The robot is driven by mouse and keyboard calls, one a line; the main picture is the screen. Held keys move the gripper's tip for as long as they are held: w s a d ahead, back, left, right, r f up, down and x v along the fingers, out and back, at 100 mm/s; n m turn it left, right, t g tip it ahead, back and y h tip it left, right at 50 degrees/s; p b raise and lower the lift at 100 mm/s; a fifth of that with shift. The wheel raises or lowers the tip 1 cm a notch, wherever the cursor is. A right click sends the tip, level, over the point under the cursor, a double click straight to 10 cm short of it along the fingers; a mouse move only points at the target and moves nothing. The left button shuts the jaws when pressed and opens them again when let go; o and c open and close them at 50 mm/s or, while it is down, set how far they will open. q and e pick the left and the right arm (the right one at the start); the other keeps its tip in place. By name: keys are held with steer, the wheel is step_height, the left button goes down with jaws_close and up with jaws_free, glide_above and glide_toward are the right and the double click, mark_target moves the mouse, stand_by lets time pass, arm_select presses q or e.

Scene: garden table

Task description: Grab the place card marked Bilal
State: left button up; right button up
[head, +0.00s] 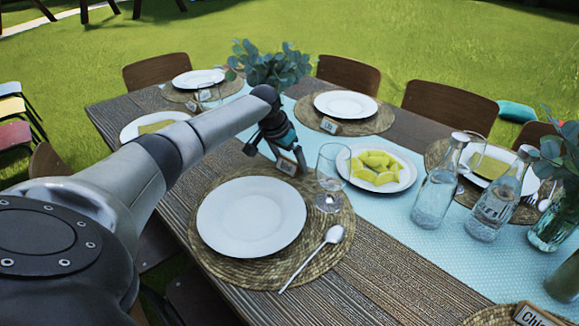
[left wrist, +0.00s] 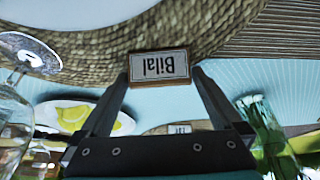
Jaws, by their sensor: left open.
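The place card marked Bilal (left wrist: 159,66) appears upside down in the left wrist view, a white label in a brown wooden frame. It stands between my left gripper's fingertips (left wrist: 160,78), which are apart on either side of it. Whether a finger touches the card I cannot tell. My right gripper is not in view.
A wine glass (head: 331,176) stands close right of the card. A white plate (head: 251,217) on a woven mat (head: 325,250) lies nearer, with a spoon (head: 315,255). A plate of lemon wedges (head: 402,168) and glass bottles (head: 437,190) stand further right.

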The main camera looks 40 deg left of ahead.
arm_select(q)
steer(key=c, duration=1.1)
steer(key=shift+r, duration=0.15)
